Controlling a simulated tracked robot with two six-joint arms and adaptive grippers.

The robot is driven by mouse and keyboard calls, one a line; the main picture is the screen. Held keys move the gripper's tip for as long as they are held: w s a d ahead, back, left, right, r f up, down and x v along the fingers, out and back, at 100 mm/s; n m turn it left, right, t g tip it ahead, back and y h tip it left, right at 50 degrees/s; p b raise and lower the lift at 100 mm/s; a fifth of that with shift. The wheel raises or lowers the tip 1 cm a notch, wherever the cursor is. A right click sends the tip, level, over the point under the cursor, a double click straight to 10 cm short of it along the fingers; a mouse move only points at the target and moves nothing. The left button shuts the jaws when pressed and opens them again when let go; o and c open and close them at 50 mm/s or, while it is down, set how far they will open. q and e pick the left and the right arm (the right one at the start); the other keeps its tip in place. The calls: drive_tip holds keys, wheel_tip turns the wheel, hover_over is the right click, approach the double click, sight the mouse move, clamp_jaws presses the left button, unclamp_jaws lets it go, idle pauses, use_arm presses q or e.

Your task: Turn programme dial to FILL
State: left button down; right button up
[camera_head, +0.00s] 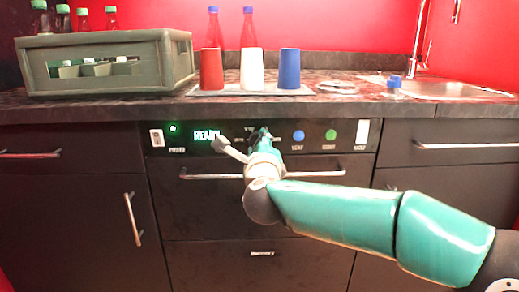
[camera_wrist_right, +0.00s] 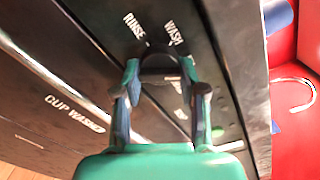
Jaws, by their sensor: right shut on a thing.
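The programme dial (camera_wrist_right: 160,68) is a dark round knob on the black control panel (camera_head: 345,136). In the right wrist view it sits between the fingers, with the white labels RINSE and WASH beside it. My right gripper (camera_wrist_right: 160,82) has a finger on each side of the dial and is shut on it. In the head view my right gripper (camera_head: 260,138) reaches the panel's middle and hides the dial and some labels. Any FILL label cannot be read clearly. My left gripper is not in view.
A lit green READY display (camera_head: 207,134) and white power switch (camera_head: 157,138) are left of the gripper. Blue (camera_head: 299,135) and green (camera_head: 331,135) buttons are to the right. A drawer handle (camera_head: 210,177) runs below. Red, white and blue cups (camera_head: 289,70) and a bottle crate (camera_head: 104,62) stand above.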

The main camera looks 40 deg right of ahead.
drive_tip(key=shift+d+f, duration=0.15)
drive_tip(key=shift+f, duration=0.1)
drive_tip(key=o, duration=1.2)
drive_tip(key=shift+c, duration=0.2)
drive_tip(key=shift+r, duration=0.1)
drive_tip(key=shift+s, duration=0.1)
drive_tip(key=shift+s+a, duration=0.2)
drive_tip(key=shift+a, duration=0.1)
drive_tip(key=v, duration=1.1)
drive_tip(key=shift+s, duration=0.2)
drive_tip(key=shift+d, duration=0.1)
